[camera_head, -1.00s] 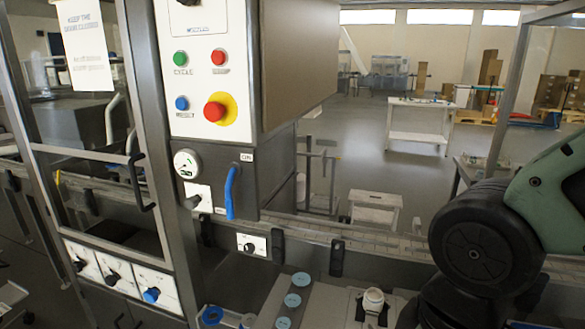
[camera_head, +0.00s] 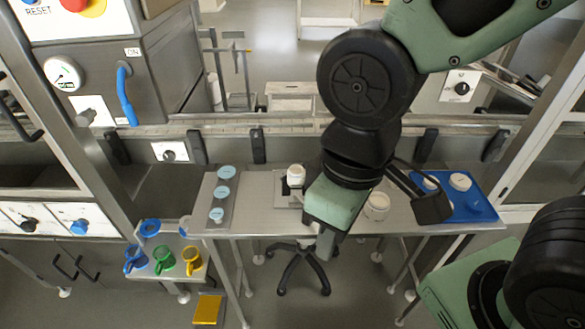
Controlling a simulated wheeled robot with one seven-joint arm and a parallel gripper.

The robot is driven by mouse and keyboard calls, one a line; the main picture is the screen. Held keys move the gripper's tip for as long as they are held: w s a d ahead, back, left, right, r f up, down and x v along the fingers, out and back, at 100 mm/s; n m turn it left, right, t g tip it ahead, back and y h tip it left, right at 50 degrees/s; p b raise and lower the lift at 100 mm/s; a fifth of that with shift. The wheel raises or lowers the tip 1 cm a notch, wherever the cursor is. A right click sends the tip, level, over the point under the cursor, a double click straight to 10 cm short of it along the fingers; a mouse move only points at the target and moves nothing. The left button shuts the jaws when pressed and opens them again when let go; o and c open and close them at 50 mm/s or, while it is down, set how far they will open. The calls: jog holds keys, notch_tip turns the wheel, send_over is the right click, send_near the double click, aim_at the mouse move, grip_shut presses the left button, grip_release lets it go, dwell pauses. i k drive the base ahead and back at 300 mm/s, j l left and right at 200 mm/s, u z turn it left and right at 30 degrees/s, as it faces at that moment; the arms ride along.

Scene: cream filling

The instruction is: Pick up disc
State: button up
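Three light blue discs lie in a row on a grey strip (camera_head: 208,190) at the left end of the metal table: a far disc (camera_head: 226,172), a middle disc (camera_head: 222,192) and a near disc (camera_head: 217,214). My arm hangs over the middle of the table, to the right of the discs. Its green and black end sections are in view and apart from the discs. A black block at the arm's end stands out to the right, and I cannot tell whether it is part of my gripper. No fingertips can be made out.
A white jar (camera_head: 296,175) stands left of my arm, and another white jar (camera_head: 377,206) stands right of it. A blue tray (camera_head: 478,205) with white round pieces lies at the right. Blue, green and yellow cups stand on a low side table (camera_head: 170,268). A conveyor runs behind.

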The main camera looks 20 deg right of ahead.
aim_at(222, 191)
jog(key=i+j+u, duration=0.2)
jog(key=i, duration=0.3)
jog(key=i+u, duration=0.2)
jog(key=i, duration=0.25)
